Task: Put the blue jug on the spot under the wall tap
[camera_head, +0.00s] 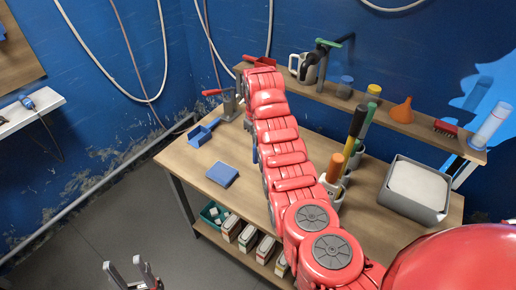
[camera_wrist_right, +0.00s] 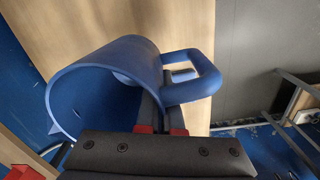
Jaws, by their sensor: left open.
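The blue jug (camera_wrist_right: 105,72) fills the middle of the right wrist view, its wide mouth towards the camera and its loop handle (camera_wrist_right: 205,75) to the right. My right gripper (camera_wrist_right: 167,105) is at the handle, its fingers close together there, one tip showing through the loop; it appears shut on it. In the head view my red right arm covers this gripper and most or all of the jug. A green-handled fitting (camera_head: 333,43), perhaps the wall tap, shows above the back shelf; the spot below it cannot be made out. My left gripper (camera_head: 132,273) is open and empty at bottom left.
The wooden table (camera_head: 205,158) carries a blue block (camera_head: 222,174), a blue scoop-like piece (camera_head: 203,132), a red-handled clamp (camera_head: 229,101), and a grey box (camera_head: 415,187) at right.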

